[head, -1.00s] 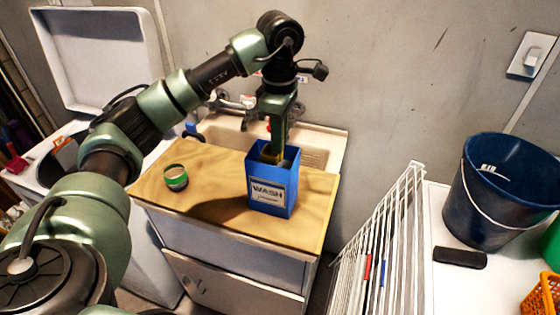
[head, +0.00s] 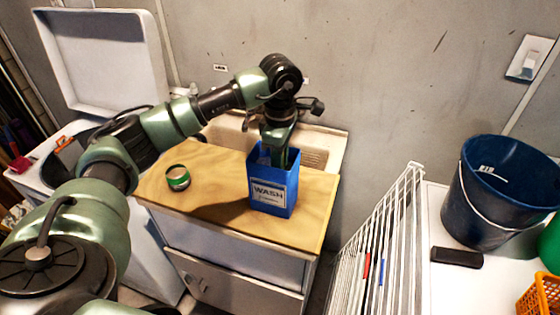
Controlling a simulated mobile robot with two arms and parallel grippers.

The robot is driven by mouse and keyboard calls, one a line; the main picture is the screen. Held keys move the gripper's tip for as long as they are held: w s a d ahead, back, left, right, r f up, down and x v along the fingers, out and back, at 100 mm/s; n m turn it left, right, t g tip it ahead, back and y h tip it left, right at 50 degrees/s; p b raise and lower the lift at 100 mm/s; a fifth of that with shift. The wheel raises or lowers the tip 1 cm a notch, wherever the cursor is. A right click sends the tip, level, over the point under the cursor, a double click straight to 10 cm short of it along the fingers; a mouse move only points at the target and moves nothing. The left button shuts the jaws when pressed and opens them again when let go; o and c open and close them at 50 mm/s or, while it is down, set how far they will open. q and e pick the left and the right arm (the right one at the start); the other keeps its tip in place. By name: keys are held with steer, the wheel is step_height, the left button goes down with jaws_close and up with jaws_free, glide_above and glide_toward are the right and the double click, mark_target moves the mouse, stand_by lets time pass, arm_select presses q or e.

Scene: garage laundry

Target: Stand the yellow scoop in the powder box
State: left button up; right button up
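The blue powder box (head: 272,194), labelled WASH, stands upright and open-topped on the wooden counter top (head: 223,205). My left gripper (head: 280,158) points down at the box, with its fingers reaching into the opening. The fingertips are hidden behind the box's front wall, so I cannot tell whether they are open or shut. The yellow scoop does not show now; the gripper and box walls hide the inside. My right gripper is not in view.
A green-banded tin (head: 177,177) stands on the counter left of the box. A sink (head: 318,143) lies behind. A white wire rack (head: 385,245) is at the right, beside a dark blue bucket (head: 500,195), a black flat object (head: 456,257) and an orange basket (head: 540,298).

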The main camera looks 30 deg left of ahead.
arm_select(q)
steer(key=shift+o, duration=0.4)
steer(key=shift+r, duration=0.1)
steer(key=shift+r, duration=0.2)
step_height(320, 180, up, 6)
steer(key=shift+w+r+b, duration=0.1)
steer(key=shift+b, duration=1.05)
step_height(320, 180, up, 4)
steer(key=shift+r, duration=0.8)
